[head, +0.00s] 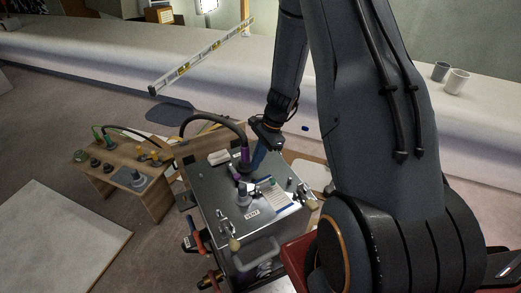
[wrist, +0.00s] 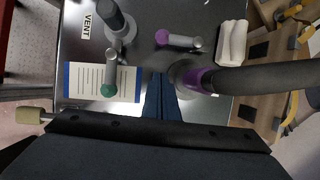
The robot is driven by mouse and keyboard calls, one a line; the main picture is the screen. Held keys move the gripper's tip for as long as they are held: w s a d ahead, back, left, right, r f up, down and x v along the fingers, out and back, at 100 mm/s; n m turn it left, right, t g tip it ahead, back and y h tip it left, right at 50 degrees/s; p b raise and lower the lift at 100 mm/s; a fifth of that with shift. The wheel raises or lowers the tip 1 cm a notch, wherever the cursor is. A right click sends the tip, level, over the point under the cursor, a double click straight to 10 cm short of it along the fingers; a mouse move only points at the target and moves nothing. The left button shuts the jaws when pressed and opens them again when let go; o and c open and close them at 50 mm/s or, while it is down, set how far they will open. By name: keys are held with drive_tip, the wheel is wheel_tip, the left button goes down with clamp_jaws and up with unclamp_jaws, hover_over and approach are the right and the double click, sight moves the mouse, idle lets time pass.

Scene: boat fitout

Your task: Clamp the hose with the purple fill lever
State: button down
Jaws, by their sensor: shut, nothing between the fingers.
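The black hose (head: 213,117) arches onto the steel-topped cabinet (head: 213,210). Its purple-banded end (wrist: 200,80) sits on a grey fitting, also in the wrist view. The purple-knobbed lever (wrist: 162,37) lies beside that fitting, its grey arm reaching right to a small upright post. My gripper (wrist: 162,100) is shut and empty, its blue fingers over the top just left of the hose fitting and apart from the purple knob.
A green-knobbed lever (wrist: 108,90) lies over a blue-edged card (wrist: 72,80). A fitting stands by the VENT label (wrist: 85,26). A white roll (wrist: 232,42) lies at the top's edge. A wooden bench (head: 130,172) with fittings stands left.

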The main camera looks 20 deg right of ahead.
sight(232, 170)
drive_tip(key=shift+s+a+f+p, duration=0.15)
drive_tip(key=shift+a+p, duration=0.1)
drive_tip(key=shift+a, duration=0.8)
drive_tip(key=shift+s+a+f+p, duration=0.1)
drive_tip(key=shift+a+p, duration=0.15)
drive_tip(key=shift+a, duration=0.8)
